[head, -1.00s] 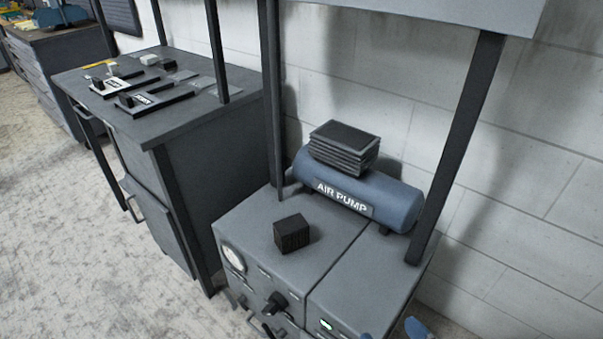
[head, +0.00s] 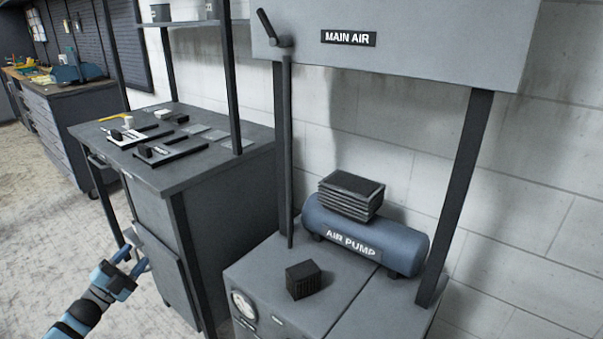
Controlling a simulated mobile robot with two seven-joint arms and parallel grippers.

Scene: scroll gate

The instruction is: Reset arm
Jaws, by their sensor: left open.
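My left arm comes in at the bottom left of the head view. Its gripper (head: 137,258) is open and empty, in front of the dark grey cabinet, and appears apart from everything. My right gripper is not in view. The blue air pump (head: 366,237), labelled AIR PUMP, stands on a grey cabinet (head: 257,266) with a finned block (head: 351,193) on top of it. A small black ribbed block (head: 303,279) sits on the same cabinet, left of the pump.
A MAIN AIR panel (head: 440,45) with a dark lever (head: 268,28) hangs above the pump on dark posts. A workbench (head: 185,180) with small tool boards stands at left. Another bench (head: 60,120) is farther back. The pale floor at left is open.

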